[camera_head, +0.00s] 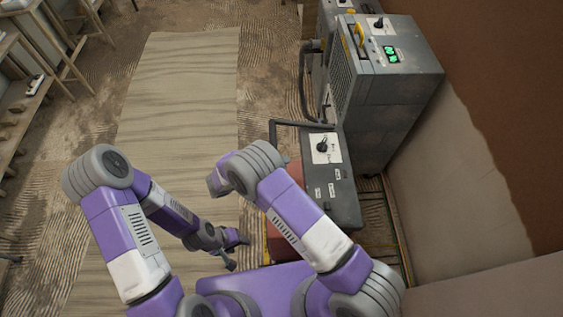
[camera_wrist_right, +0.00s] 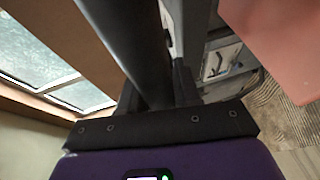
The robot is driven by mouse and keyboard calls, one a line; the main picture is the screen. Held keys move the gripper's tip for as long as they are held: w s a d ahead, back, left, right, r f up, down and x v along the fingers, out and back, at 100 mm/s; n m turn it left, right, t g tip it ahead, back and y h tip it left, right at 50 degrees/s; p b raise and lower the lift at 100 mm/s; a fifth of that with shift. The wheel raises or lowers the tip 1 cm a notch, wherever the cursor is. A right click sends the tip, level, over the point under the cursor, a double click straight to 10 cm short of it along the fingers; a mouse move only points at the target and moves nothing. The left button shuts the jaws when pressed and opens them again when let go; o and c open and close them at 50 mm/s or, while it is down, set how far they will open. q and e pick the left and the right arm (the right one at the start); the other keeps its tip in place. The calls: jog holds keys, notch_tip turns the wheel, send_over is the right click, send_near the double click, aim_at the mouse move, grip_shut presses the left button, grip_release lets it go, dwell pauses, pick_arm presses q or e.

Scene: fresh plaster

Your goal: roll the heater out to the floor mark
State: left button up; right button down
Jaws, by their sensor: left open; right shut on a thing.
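A low grey unit (camera_head: 345,195) with a dial on a white plate, a black bar handle (camera_head: 290,123) and reddish parts beside it looks like the heater. It stands in front of a taller grey machine; I cannot be sure which one is the heater. My left gripper (camera_head: 236,252) is open and empty, low to the left of the unit. My right gripper (camera_wrist_right: 165,100) is shut on a dark bar (camera_wrist_right: 125,45), seemingly a handle; in the head view my right arm hides this grip.
The taller grey machine (camera_head: 375,100) with a green display stands against the right wall (camera_head: 455,150). A long beige sheet (camera_head: 180,95) covers the floor to the left, its far part clear. Wooden trestles and a shelf (camera_head: 25,105) line the left side.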

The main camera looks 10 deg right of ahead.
jog(key=shift+a, duration=0.45)
jog(key=c, duration=0.9)
grip_release()
jog(key=shift+w, duration=0.1)
jog(key=v, duration=0.7)
jog(key=shift+a+r, duration=0.1)
jog(key=shift+a, duration=0.2)
